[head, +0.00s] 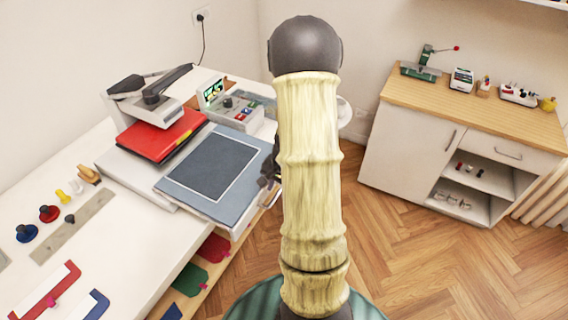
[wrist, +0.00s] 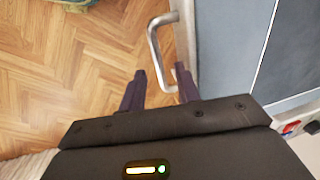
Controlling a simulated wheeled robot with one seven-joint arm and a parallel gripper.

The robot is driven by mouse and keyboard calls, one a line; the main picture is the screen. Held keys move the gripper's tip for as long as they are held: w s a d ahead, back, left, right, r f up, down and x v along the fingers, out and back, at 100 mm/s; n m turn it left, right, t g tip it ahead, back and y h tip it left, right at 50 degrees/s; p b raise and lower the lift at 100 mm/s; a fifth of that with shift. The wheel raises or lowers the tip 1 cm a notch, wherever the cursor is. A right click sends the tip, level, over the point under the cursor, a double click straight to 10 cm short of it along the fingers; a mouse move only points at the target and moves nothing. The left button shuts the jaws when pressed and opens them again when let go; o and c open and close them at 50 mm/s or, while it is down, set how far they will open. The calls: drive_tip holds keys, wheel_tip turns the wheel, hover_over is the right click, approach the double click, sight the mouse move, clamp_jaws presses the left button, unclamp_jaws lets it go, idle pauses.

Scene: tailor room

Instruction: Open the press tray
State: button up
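The press tray (head: 178,192) is a blue-grey plate with a dark pad, pulled toward the front of the heat press on the left table. The wrist view shows the tray's pale edge (wrist: 222,50) on the right. A metal U-shaped handle (wrist: 153,42) sticks out from its side over the floor. My gripper (wrist: 160,74) is open, its two dark fingers near the handle's lower end, which lies between the fingertips. I cannot tell whether they touch it. In the head view my gripper (head: 268,172) is mostly hidden behind my arm, beside the tray's right edge.
The press head with a red plate (head: 160,135) and a control box (head: 232,108) stand behind the tray. A wooden-topped cabinet (head: 470,100) stands at right. The floor between is clear.

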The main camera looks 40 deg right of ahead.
wheel_tip(320, 180, up, 15)
drive_tip(key=s+d, duration=0.1)
drive_tip(key=s, duration=0.1)
drive_tip(key=shift+s+r, duration=0.2)
drive_tip(key=shift+s, duration=0.1)
idle(0.3)
drive_tip(key=s+a+f+n, duration=0.1)
drive_tip(key=s+a+n, duration=0.1)
drive_tip(key=a+n, duration=0.4)
drive_tip(key=s+a+f+n, duration=0.1)
drive_tip(key=a+n, duration=0.6)
drive_tip(key=a, duration=0.7)
drive_tip(key=shift+s+a+t+h, duration=0.25)
drive_tip(key=shift+s+t+h, duration=0.15)
drive_tip(key=shift+s, duration=0.35)
drive_tip(key=shift+w, duration=0.1)
